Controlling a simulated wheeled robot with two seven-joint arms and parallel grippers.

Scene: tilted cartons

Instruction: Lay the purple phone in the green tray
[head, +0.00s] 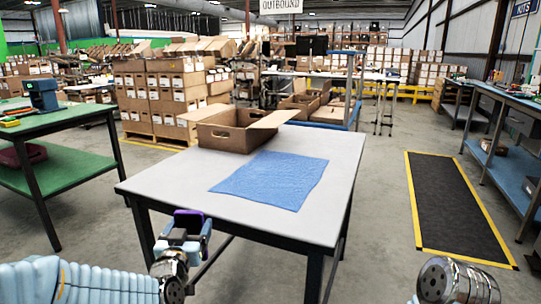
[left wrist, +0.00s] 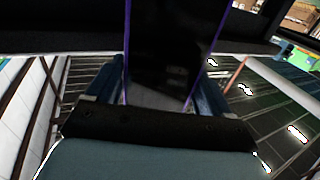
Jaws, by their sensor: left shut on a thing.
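The purple phone (head: 189,216) is in my left gripper (head: 186,232), low in front of the table's near left edge in the head view. In the left wrist view the phone (left wrist: 172,50) shows a dark glossy face with thin purple edges, between the two blue fingers. The gripper is shut on it, and the phone is clear of the tabletop. No green tray can be made out in either view. My right gripper is not in view; only part of my right arm shows at the bottom right.
A grey-topped table (head: 160,184) stands ahead, with an open carton (head: 228,138) at its back and a blue cloth (head: 270,180) in its middle. A green workbench (head: 70,117) is at left, a blue bench (head: 510,165) at right. A black floor mat (head: 452,205) lies on clear floor.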

